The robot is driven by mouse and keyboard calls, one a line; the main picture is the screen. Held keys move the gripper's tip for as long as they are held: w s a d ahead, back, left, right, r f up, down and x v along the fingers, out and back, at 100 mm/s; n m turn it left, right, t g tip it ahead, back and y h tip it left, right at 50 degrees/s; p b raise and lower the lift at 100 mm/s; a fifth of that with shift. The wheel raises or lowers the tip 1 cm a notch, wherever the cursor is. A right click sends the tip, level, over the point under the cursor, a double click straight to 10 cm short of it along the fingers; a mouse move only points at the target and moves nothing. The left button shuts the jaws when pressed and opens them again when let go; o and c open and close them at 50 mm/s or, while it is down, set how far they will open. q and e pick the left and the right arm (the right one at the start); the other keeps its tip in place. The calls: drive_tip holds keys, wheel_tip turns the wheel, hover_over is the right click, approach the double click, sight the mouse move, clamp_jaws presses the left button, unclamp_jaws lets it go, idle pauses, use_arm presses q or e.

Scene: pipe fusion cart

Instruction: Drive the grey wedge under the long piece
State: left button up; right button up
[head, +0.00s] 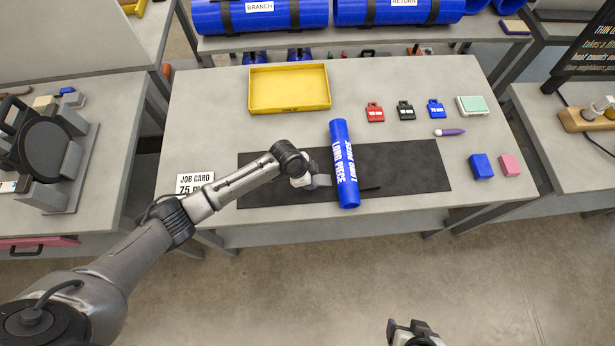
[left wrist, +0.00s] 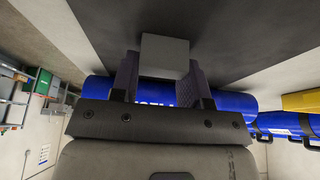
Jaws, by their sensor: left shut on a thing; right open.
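The long piece (head: 345,175) is a blue pipe with white lettering, lying on a dark mat in the head view. Its blue side also shows behind my fingers in the left wrist view (left wrist: 97,88). My left gripper (head: 312,181) is low over the mat at the left side of the pipe. In the left wrist view it is shut on the grey wedge (left wrist: 165,55), whose block-like end stands out between the fingertips. I cannot tell whether the wedge touches the pipe. My right gripper (head: 413,333) is open and empty, in front of the table at the bottom edge.
The dark mat (head: 415,170) is bare right of the pipe, except for a thin dark shape beside it. A yellow tray (head: 290,107) is behind. Red (head: 375,112), black (head: 406,110) and blue (head: 436,109) tags stand back right. Blue (head: 481,167) and pink (head: 509,165) blocks lie right.

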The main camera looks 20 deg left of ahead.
sight(321, 179)
use_arm(q)
drive_tip(key=shift+w+d+b, duration=0.2)
drive_tip(key=shift+w+d, duration=0.15)
drive_tip(key=shift+d, duration=0.3)
drive_tip(key=shift+w+d+b, duration=0.15)
drive_tip(key=shift+w+d, duration=0.15)
drive_tip(key=shift+d, duration=0.35)
drive_tip(key=o, duration=1.2)
drive_tip(key=shift+d, duration=0.1)
drive_tip(key=p+v, duration=0.1)
drive_tip(key=v, duration=1.3)
drive_tip(key=shift+w, duration=0.1)
